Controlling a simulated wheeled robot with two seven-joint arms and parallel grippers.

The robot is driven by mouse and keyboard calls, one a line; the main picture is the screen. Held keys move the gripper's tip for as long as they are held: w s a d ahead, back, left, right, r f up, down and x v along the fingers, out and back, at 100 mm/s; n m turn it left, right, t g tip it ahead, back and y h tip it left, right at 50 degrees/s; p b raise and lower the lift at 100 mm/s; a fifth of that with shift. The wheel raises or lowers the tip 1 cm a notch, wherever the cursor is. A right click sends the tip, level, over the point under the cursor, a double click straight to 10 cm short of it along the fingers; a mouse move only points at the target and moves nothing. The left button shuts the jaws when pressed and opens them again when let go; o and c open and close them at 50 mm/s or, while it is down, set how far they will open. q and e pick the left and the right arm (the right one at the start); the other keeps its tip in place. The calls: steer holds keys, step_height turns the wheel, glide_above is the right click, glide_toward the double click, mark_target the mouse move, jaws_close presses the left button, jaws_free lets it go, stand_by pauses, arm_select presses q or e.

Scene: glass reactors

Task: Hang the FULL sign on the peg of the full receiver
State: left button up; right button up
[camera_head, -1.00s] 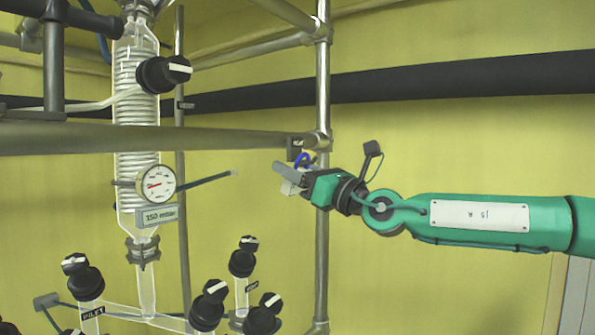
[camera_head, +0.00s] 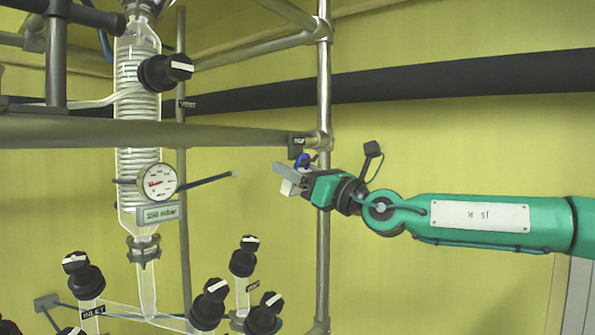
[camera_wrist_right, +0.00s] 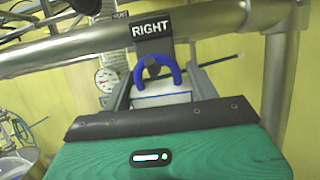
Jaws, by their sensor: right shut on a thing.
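The sign (camera_wrist_right: 163,98) is a white plate with a blue loop (camera_wrist_right: 153,72) on top; its wording cannot be read. My right gripper (camera_wrist_right: 160,88) is shut on the plate, and in the head view the gripper (camera_head: 287,180) holds it just below the end of a horizontal rail. The blue loop (camera_head: 304,160) stands up from the jaws. A dark peg (camera_wrist_right: 153,66) under a black label reading RIGHT (camera_wrist_right: 152,30) appears within the loop's arch in the wrist view. Whether the loop is around the peg or only in front of it cannot be told. My left gripper is not in view.
The grey horizontal rail (camera_head: 200,135) meets an upright pole (camera_head: 323,220) close to my right gripper. A glass coil condenser (camera_head: 137,110) with a pressure gauge (camera_head: 157,182) stands left. Several black-capped valves are below it. Open room lies below my right forearm.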

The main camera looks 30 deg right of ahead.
steer(key=o, duration=1.1)
steer(key=shift+c, duration=1.2)
steer(key=b+v, duration=0.4)
steer(key=v, duration=0.3)
steer(key=shift+b, duration=0.3)
steer(key=r+b+v, duration=0.1)
steer(key=b+v, duration=0.9)
steer(key=b, duration=0.1)
steer(key=shift+s+d+r, duration=0.2)
steer(key=shift+s+d, duration=0.1)
steer(key=shift+s, duration=0.3)
